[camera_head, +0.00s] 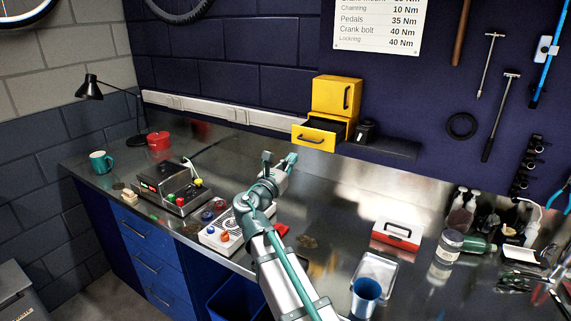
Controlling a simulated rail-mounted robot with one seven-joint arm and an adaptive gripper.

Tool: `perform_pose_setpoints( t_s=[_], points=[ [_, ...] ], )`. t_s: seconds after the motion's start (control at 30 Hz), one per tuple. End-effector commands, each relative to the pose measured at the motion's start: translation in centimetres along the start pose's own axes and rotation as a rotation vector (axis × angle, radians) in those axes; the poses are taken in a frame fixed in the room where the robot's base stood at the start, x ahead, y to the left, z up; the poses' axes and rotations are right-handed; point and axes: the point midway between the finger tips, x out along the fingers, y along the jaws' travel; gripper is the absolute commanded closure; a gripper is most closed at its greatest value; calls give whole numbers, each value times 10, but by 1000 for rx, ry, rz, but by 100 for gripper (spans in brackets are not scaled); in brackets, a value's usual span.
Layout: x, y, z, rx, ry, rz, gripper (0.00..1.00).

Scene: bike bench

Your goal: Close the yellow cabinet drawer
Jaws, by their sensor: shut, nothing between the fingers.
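The yellow cabinet (337,95) stands on a dark shelf against the back wall. It has an upper front with a dark upright handle. Its lower drawer (318,138) is pulled out toward the front left, and its dark, open inside shows. The drawer has a dark bar handle on its front. My gripper (292,157) is shut and empty. In the picture it is just below and left of the drawer front, over the metal bench; I see a gap between them.
A dark box (364,132) sits right of the cabinet on the shelf (398,148). The bench between gripper and back wall looks clear.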

Motion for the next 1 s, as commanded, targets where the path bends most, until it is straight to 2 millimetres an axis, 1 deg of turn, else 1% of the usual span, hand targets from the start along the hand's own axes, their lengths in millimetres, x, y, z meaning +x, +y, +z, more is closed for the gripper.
perform_pose_setpoints(
  t_s=[0.03,0.2,0.3,0.4,0.6,1.0],
  points=[
    [14,1,3,-1,0,-4,100],
    [46,2,3,1,0,-2,100],
    [62,1,3,0,1,-2,100],
    [73,2,2,0,0,0,100],
    [85,0,1,1,0,0,100],
    [86,1,0,2,0,2,100]
  ],
)
